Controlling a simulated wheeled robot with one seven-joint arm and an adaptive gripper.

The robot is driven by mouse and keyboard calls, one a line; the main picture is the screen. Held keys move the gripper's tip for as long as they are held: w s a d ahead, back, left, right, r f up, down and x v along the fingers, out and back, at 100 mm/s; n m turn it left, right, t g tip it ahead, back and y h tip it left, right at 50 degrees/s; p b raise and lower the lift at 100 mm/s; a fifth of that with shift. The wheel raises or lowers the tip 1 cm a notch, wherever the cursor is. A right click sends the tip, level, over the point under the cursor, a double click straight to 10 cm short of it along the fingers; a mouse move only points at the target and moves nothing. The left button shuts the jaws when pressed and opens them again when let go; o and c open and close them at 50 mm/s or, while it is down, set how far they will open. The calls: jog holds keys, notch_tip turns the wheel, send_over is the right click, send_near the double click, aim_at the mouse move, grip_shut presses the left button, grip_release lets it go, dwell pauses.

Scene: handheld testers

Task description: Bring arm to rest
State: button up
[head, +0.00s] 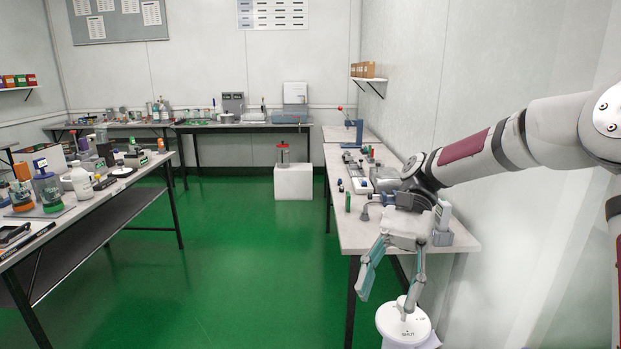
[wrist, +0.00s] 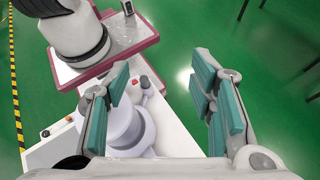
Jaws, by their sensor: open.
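My arm (head: 469,149) reaches in from the right edge of the head view and bends down at the wrist, in front of the right-hand bench. My gripper (head: 386,290) hangs at its end, pointing down past the bench's near end. Its two fingers are spread apart, with nothing held between them. The wrist view also shows my gripper (wrist: 160,75) open, its teal finger pads well apart. Behind and between the fingers there are pale parts of my own body and green floor. The bench surface right behind the wrist is partly hidden by the arm.
The right-hand bench (head: 455,241) carries small tools and a grey block stand (head: 442,228) close to my wrist. A cluttered bench (head: 130,186) stands at the left. A white box (head: 293,183) stands on the floor farther back. The green floor (head: 240,270) between the benches is clear.

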jog(key=s+d+n+t+h, duration=0.2)
jog(key=s+t, duration=0.2)
jog(key=s, duration=0.4)
jog(key=s+d+r+n+t+h, duration=0.1)
jog(key=s+d+n+t+h, duration=0.2)
jog(key=s, duration=0.5)
jog(key=s+d+n+t+h, duration=0.1)
jog(key=s+d+n+t, duration=0.1)
jog(key=s+t, duration=0.45)
notch_tip(320, 180, up, 18)
jog(key=s+t+p, duration=0.1)
jog(key=p, duration=1.5)
jog(key=shift+s+d, duration=0.15)
